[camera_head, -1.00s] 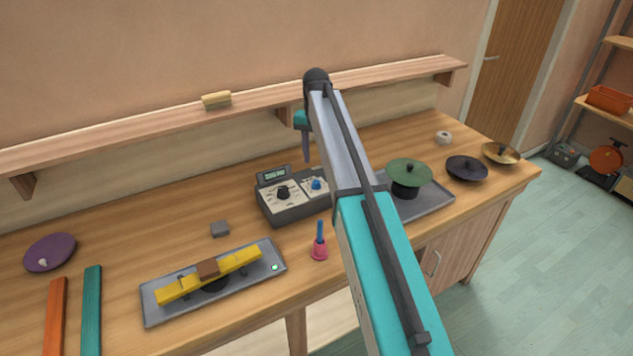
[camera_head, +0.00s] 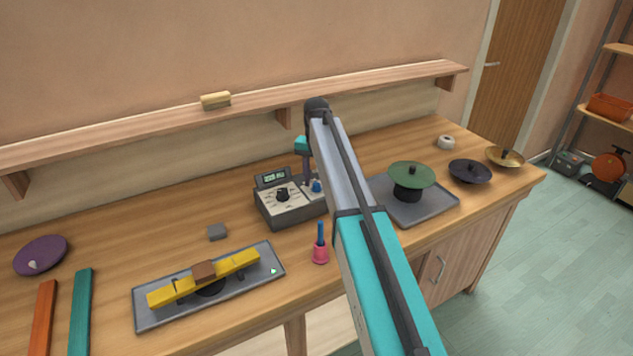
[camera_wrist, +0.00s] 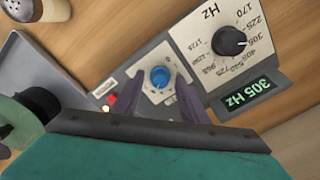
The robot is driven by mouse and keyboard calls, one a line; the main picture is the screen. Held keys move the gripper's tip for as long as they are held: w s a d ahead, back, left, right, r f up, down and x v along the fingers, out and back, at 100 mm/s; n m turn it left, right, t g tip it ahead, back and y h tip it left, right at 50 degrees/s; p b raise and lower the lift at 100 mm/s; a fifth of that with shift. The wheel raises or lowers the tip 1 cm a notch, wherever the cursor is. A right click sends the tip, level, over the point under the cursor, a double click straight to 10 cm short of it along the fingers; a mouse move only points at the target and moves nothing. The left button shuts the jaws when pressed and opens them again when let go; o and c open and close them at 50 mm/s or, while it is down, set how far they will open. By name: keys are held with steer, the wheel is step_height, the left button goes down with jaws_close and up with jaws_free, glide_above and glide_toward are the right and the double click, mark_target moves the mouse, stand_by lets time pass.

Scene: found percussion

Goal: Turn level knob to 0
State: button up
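A grey control box (camera_head: 290,213) stands on the bench. It has a green display reading 305 Hz in the wrist view (camera_wrist: 251,92) and a black knob (camera_wrist: 229,41) on a white Hz dial. A smaller blue knob (camera_wrist: 160,77) sits on its own white panel beside that dial; it also shows in the head view (camera_head: 317,186). No name for either knob is legible. My gripper (camera_wrist: 158,82) is over the panel, its two purple fingers apart on either side of the blue knob. Whether they touch it I cannot tell.
A grey tray (camera_head: 436,207) with a green disc (camera_head: 411,175) stands right of the box. A pink-and-blue tool (camera_head: 320,245) stands in front. A tray with a yellow bar (camera_head: 205,277) lies front left. A shelf (camera_head: 250,110) runs behind.

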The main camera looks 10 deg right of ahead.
jaws_close()
